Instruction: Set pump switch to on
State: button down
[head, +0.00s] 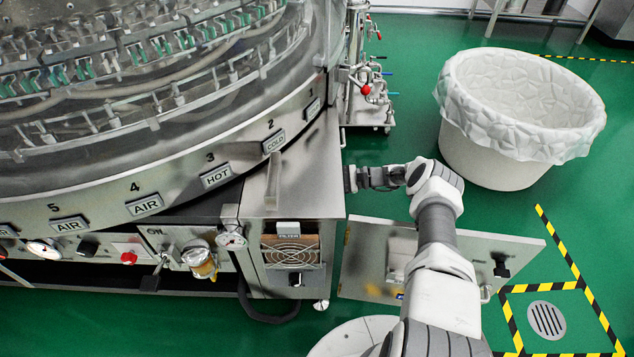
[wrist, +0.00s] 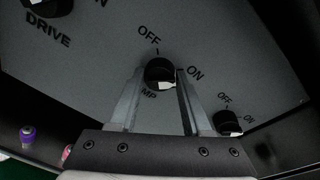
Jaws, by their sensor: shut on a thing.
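The pump switch (wrist: 158,66) is a black round knob on a dark grey panel in the wrist view. OFF is printed above it and ON to its upper right; only "MP" of its lower label shows. A pale patch shows on the knob's lower edge; I cannot tell for certain which mark it points to. My gripper (wrist: 157,76) has one finger on each side of the knob and is shut on it. In the head view my gripper (head: 352,179) reaches left to the steel cabinet's right side; the switch is hidden there.
In the wrist view a DRIVE knob (wrist: 48,6) sits upper left and another OFF/ON knob (wrist: 228,121) lower right, close to my right finger. In the head view an open cabinet door (head: 372,250) stands below my arm. A lined white bin (head: 490,150) stands to the right.

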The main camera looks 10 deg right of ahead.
jog(key=shift+c, duration=1.8)
grip_release()
jog(key=shift+d, duration=0.1)
jog(key=v, duration=1.2)
